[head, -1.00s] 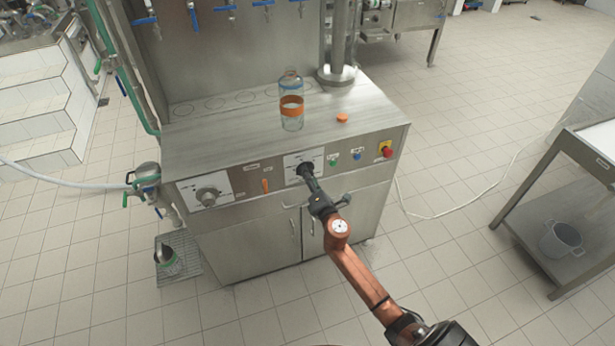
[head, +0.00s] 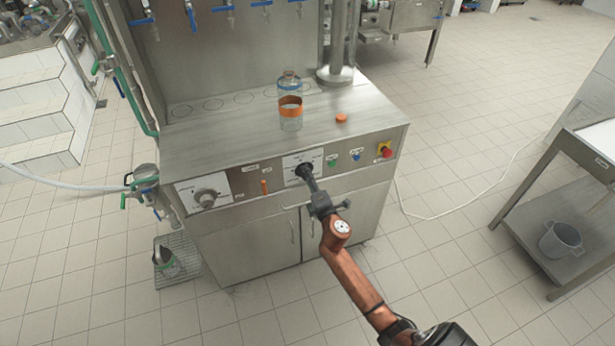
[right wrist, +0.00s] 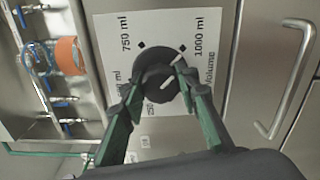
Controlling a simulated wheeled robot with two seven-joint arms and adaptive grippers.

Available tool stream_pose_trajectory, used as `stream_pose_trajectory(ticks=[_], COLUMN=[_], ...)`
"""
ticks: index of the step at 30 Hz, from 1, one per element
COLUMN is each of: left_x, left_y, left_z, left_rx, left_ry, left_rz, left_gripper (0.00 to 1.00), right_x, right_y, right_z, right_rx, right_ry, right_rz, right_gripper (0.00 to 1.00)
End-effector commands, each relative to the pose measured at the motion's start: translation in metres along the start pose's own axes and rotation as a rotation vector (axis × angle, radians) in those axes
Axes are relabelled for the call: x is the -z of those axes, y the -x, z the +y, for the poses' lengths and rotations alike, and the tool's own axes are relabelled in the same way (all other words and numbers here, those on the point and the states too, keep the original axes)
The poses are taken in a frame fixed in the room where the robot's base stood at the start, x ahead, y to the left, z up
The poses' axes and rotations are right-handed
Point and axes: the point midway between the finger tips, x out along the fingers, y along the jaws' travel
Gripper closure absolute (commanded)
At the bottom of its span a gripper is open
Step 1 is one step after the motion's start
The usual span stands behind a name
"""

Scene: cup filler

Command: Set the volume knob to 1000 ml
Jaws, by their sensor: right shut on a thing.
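The volume knob (right wrist: 152,68) is a dark round knob on a white label plate (right wrist: 112,30) marked with 750 ml, 1000 ml and smaller values. My right gripper (right wrist: 158,88) is shut on the volume knob, one green-edged finger on each side. White strokes show on the knob's right half, the upper one near the 1000 ml mark. I cannot tell exactly whether the pointer meets that mark. In the head view the right gripper (head: 309,181) reaches the knob on the machine's front panel and partly hides it. My left gripper is not in view.
Green and blue buttons (head: 357,155) and a red emergency stop (head: 386,152) are on the right. A glass bottle (head: 290,117) with an orange band and an orange cap (head: 341,118) stand on the steel top.

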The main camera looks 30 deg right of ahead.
Motion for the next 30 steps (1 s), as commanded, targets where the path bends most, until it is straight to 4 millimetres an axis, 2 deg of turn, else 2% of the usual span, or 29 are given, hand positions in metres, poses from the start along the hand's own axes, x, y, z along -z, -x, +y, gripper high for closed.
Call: stream_pose_trajectory(ticks=[3, 4, 11, 22, 26, 30], left_x=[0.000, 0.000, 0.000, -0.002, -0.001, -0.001], left_y=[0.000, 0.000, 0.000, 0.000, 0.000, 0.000], left_z=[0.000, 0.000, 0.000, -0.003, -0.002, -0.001], left_rx=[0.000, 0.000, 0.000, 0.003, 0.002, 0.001], left_ry=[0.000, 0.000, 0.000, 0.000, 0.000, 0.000], left_rz=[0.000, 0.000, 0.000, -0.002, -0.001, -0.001], left_gripper=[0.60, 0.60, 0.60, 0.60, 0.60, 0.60], right_x=[0.000, 0.000, 0.000, 0.000, 0.000, 0.000], right_y=[0.000, 0.000, 0.000, 0.006, 0.025, 0.054], right_z=[-0.001, -0.001, -0.001, -0.001, -0.002, -0.002], right_rx=[0.002, 0.002, 0.001, 0.001, 0.002, 0.003], right_ry=[-0.002, -0.002, -0.001, 0.001, 0.002, 0.001], right_rz=[-0.001, -0.001, 0.000, 0.000, 0.001, 0.000], right_gripper=[0.95, 0.69, 0.53, 0.53, 0.53, 0.53])
